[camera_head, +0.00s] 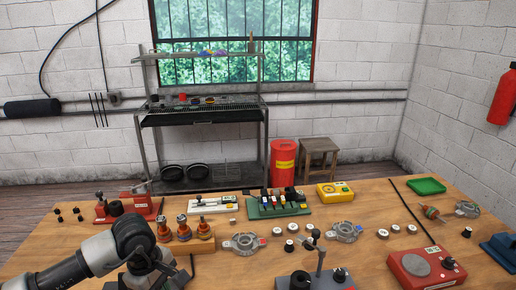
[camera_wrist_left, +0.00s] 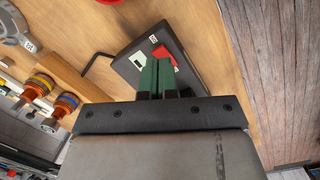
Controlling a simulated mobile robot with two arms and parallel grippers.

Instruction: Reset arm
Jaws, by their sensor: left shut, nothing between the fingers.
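My left arm (camera_head: 92,255) reaches in from the lower left in the head view, over the near left part of the table. Its fingertips are not clear there. In the left wrist view my left gripper (camera_wrist_left: 157,78) shows two dark green fingers pressed together, with nothing between them. They point over a black box (camera_wrist_left: 183,72) with a red patch and a white patch; I cannot tell whether they touch it. My right gripper is in neither view.
A wooden block (camera_head: 190,245) holding orange-ringed rotors stands beside the left arm. A hex key (camera_wrist_left: 98,58) lies near the black box. A red tester (camera_head: 425,268), a green tray (camera_head: 427,186) and a grey housing (camera_head: 244,243) are on the wooden table (camera_head: 375,215).

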